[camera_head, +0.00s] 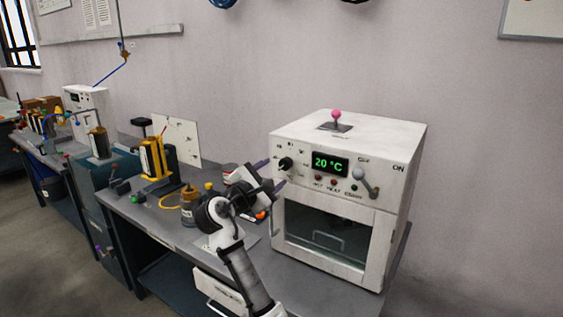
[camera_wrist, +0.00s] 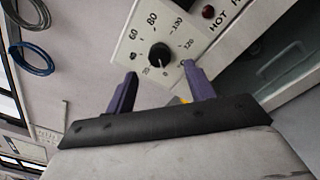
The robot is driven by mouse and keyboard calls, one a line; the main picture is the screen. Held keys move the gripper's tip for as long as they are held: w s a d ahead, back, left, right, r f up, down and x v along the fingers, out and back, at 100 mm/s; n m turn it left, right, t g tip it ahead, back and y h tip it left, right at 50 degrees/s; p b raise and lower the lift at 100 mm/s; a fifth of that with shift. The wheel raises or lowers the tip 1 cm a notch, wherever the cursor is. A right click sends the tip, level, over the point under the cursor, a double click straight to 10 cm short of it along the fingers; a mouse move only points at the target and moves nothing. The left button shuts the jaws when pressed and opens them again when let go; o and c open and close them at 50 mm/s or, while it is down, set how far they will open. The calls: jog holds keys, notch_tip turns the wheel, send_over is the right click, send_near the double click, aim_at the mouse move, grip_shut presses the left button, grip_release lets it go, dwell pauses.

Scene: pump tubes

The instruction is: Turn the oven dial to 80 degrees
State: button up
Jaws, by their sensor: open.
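The white oven (camera_head: 405,150) stands on the bench at the right in the head view. Its green display (camera_head: 330,164) reads 20 °C. The black oven dial (camera_head: 285,163) is on the upper left of the front panel. In the wrist view the dial (camera_wrist: 160,55) sits on a white scale plate with marks including 40, 60, 80, 100 and 120. Its pale pointer line appears near the low end. My gripper (camera_head: 272,174) is open in front of the dial. In the wrist view its purple fingers (camera_wrist: 160,71) are spread, empty, just short of the dial.
A grey lever switch (camera_head: 366,183) between OFF and ON leans toward OFF. A pink-knobbed lever (camera_head: 336,115) stands on the oven's top. The windowed oven door (camera_head: 322,238) is shut. A brown bottle (camera_head: 191,207) and yellow-framed apparatus (camera_head: 155,160) stand left of my arm.

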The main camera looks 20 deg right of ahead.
aim_at(284, 165)
jog(key=p+x, duration=0.1)
jog(key=x, duration=0.5)
jog(key=shift+w, duration=0.1)
jog(key=c, duration=1)
